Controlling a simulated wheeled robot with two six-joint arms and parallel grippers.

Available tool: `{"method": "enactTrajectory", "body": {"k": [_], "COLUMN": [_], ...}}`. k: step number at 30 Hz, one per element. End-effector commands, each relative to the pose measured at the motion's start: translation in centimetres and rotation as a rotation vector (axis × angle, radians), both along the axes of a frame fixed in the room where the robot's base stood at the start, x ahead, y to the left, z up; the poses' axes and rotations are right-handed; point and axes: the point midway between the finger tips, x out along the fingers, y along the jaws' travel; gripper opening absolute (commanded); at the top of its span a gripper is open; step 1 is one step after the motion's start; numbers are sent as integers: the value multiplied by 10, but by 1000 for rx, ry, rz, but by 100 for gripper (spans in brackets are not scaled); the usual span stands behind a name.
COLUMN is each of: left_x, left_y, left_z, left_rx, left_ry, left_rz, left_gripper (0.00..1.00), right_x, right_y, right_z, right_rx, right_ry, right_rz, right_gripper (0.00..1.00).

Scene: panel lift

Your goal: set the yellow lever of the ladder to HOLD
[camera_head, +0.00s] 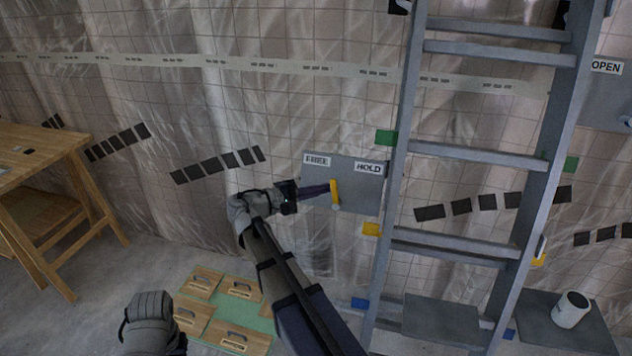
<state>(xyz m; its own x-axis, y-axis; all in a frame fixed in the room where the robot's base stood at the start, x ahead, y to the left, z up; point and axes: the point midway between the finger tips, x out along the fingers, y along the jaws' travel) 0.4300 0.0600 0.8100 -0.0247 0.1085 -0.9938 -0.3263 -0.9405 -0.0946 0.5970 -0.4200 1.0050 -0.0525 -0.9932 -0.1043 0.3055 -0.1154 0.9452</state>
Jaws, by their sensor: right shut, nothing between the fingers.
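The yellow lever (334,192) sits on a grey plate (353,194) beside the ladder's (400,130) left rail. It stands nearly upright, its top leaning slightly left. A HOLD label (368,168) is at the plate's upper right. Another label (317,160), too blurred to read surely, is at the upper left. My right gripper (322,190) is shut and empty. Its tips are at the lever's left side; I cannot tell if they touch it. My left gripper is not in view.
A wooden table (35,150) stands at the left. Wooden panels with handles (235,335) lie on a green mat on the floor. A white cup (571,309) stands on a dark slab at the right. Another plate marked OPEN (606,67) is right of the ladder.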

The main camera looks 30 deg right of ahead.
Motion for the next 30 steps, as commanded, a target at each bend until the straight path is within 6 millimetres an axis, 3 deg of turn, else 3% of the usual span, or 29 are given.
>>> {"method": "enactTrajectory", "body": {"k": [1,15,22,30], "left_x": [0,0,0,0], "left_y": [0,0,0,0], "left_z": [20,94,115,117], "left_rx": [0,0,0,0], "left_ry": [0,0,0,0], "left_rz": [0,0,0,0], "left_gripper": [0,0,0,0], "right_x": [-2,-19,-26,-30], "right_y": [-3,-22,-29,-34], "right_z": [13,24,22,18], "right_rx": [28,305,408,437], "right_ry": [-32,-343,-460,-492], "right_rz": [-17,-145,-191,-203], "right_gripper": [0,0,0,0]}}
